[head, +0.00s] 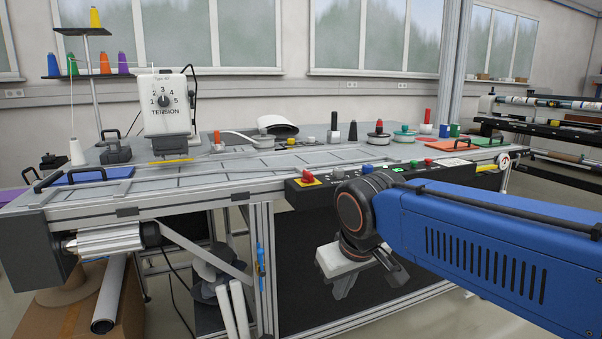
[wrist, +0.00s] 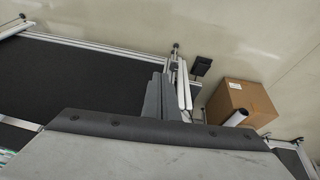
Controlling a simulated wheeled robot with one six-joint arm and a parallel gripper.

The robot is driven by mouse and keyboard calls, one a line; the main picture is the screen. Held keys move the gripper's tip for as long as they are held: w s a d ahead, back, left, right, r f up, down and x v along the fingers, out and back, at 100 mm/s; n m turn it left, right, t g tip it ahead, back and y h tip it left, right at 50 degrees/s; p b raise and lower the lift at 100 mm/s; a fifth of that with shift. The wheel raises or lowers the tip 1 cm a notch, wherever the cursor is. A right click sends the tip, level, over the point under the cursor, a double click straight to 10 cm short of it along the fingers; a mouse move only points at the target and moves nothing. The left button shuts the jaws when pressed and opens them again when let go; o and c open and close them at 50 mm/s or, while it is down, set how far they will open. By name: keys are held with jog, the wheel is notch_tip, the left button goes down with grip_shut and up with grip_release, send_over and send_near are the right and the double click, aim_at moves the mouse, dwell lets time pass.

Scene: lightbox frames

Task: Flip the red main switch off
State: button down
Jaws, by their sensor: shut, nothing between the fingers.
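The red main switch (head: 307,176) is a small red knob on a yellow plate. It sits at the left end of the black control panel (head: 330,195) on the table's front edge in the head view. My gripper (head: 343,289) hangs from the blue arm, below the panel and to the right of the switch, apart from it. Its grey fingers point down and look shut and empty. The switch does not show in the wrist view, where a broad grey part of my gripper fills the bottom. I cannot tell the switch's exact position.
More coloured buttons line the panel to the right of the switch. A white tension dial box (head: 165,118) stands on the table at left. White rolls (head: 240,310) stand below the table; a cardboard box (wrist: 240,101) shows in the wrist view. Floor is visible around the box.

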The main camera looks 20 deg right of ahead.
jog(key=w+a+r+h, duration=0.1)
jog(key=w+r+h, duration=0.1)
jog(key=w+r, duration=0.9)
jog(key=w+a+r+m+h, duration=0.1)
jog(key=w+a+r+h, duration=0.1)
jog(key=w+r, duration=0.9)
jog(key=w+h, duration=0.1)
jog(key=w, duration=0.7)
jog(key=shift+a+r+m, duration=0.15)
jog(key=shift+r+m, duration=0.15)
send_near(304, 179)
notch_tip(304, 179, down, 4)
jog(key=w+a, duration=0.1)
jog(key=w, duration=0.1)
jog(key=d, duration=0.2)
jog(key=shift+s+d+f, duration=0.2)
jog(key=shift+d+f, duration=0.05)
jog(key=shift+d, duration=0.6)
